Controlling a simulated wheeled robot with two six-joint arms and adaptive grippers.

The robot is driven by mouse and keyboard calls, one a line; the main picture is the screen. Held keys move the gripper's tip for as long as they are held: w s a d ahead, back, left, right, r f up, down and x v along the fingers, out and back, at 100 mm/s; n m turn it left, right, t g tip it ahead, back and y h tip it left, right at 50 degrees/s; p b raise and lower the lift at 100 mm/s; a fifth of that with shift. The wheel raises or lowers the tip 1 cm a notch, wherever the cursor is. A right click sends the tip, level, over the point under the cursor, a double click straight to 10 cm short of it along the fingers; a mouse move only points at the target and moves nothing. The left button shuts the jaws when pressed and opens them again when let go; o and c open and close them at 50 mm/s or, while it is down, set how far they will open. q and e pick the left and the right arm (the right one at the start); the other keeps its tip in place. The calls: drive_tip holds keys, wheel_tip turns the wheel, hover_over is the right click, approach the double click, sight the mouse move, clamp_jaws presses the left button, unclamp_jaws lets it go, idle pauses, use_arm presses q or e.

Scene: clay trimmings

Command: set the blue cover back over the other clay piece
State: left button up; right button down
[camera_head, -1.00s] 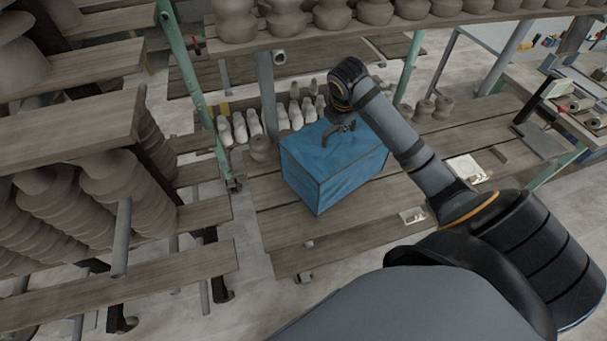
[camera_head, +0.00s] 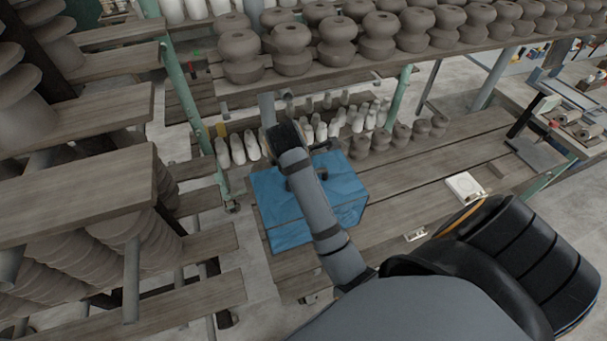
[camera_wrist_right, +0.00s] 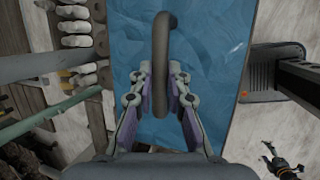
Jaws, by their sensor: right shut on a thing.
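The blue cover (camera_head: 346,198) is a box shape over the left part of the low wooden bench, below the shelf of clay pieces. In the head view my right forearm crosses in front of it and hides part of its top. I cannot tell whether its lower edge touches the bench. My right gripper (camera_wrist_right: 164,106) is shut on the cover's grey loop handle (camera_wrist_right: 166,28). No clay piece shows under the cover. Grey clay pieces (camera_head: 381,139) stand on the bench to its right. A small, apparently jawed shape, likely my left gripper (camera_wrist_right: 270,152), shows in the wrist view.
White bottle-like pieces (camera_head: 238,149) stand behind the cover. A shelf of clay pieces (camera_head: 335,41) hangs over the bench's back, and a green post (camera_head: 198,125) rises at left. A white box (camera_head: 463,186) lies on the bench at right. Free bench lies between.

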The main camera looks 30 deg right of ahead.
wheel_tip(320, 180, down, 2)
drive_tip(key=shift+s+d+f, duration=0.1)
drive_tip(key=shift+f, duration=0.05)
drive_tip(key=f, duration=0.2)
drive_tip(key=f+p, duration=0.1)
drive_tip(key=shift+w+a+f, duration=0.2)
drive_tip(key=shift+f, duration=0.2)
drive_tip(key=shift+s+d, duration=0.1)
drive_tip(key=c, duration=1.4)
unclamp_jaws()
drive_tip(key=shift+f, duration=0.1)
use_arm(q)
drive_tip(key=s, duration=0.1)
drive_tip(key=s+d+r, duration=0.1)
drive_tip(key=s, duration=0.1)
drive_tip(key=shift+s+d+r, duration=0.1)
drive_tip(key=shift+d+r, duration=0.05)
use_arm(e)
drive_tip(key=shift+o, duration=0.4)
